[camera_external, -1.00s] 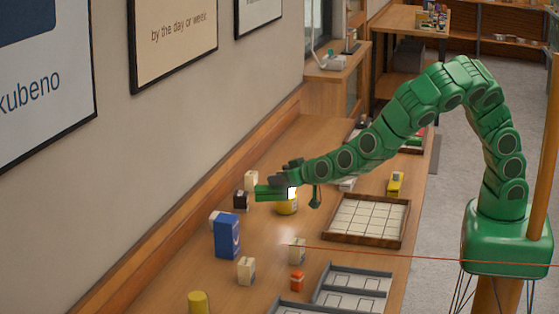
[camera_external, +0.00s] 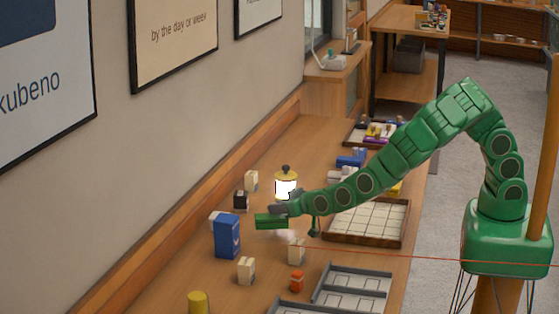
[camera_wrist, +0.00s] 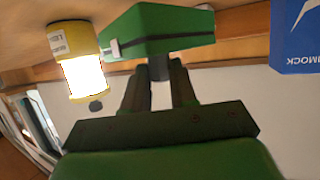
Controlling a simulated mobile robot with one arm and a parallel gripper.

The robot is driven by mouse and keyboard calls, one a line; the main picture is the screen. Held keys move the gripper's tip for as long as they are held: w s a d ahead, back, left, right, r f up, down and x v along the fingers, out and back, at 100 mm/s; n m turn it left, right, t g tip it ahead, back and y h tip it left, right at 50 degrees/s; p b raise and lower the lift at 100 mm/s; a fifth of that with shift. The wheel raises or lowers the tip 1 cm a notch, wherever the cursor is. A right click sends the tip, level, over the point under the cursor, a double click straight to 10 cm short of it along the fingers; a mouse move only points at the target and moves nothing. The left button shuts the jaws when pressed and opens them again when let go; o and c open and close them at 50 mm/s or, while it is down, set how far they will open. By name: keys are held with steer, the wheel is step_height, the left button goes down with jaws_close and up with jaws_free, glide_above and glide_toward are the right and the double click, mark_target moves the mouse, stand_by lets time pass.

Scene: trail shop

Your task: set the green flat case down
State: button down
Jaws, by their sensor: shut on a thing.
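The green flat case (camera_external: 271,221) is in my gripper (camera_external: 290,211), above the wooden counter in the external view. In the wrist view the green flat case (camera_wrist: 160,28) shows large at the top, between and beyond the two dark fingers of my gripper (camera_wrist: 160,72). The fingers are shut on it. The outside view does not clearly show whether the case touches the counter; it appears just above it.
A yellow lantern (camera_external: 286,182) with a bright white middle stands behind my gripper. A blue box (camera_external: 227,237) stands to the left. Cream cartons (camera_external: 246,270), an orange item (camera_external: 297,281) and a gridded wooden tray (camera_external: 383,241) stand nearby. Bare counter (camera_external: 195,270) lies at the front left.

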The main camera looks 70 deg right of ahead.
mark_target(284, 217)
steer(key=shift+a+f, duration=0.1)
steer(key=shift+f, duration=1.65)
steer(key=c, duration=0.9)
jaws_free()
steer(key=shift+f, duration=0.1)
steer(key=shift+s+r, duration=0.1)
steer(key=shift+r, duration=0.1)
steer(key=v, duration=1.1)
steer(key=shift+s+r, duration=0.2)
steer(key=shift+s, duration=0.1)
steer(key=shift+a, duration=0.1)
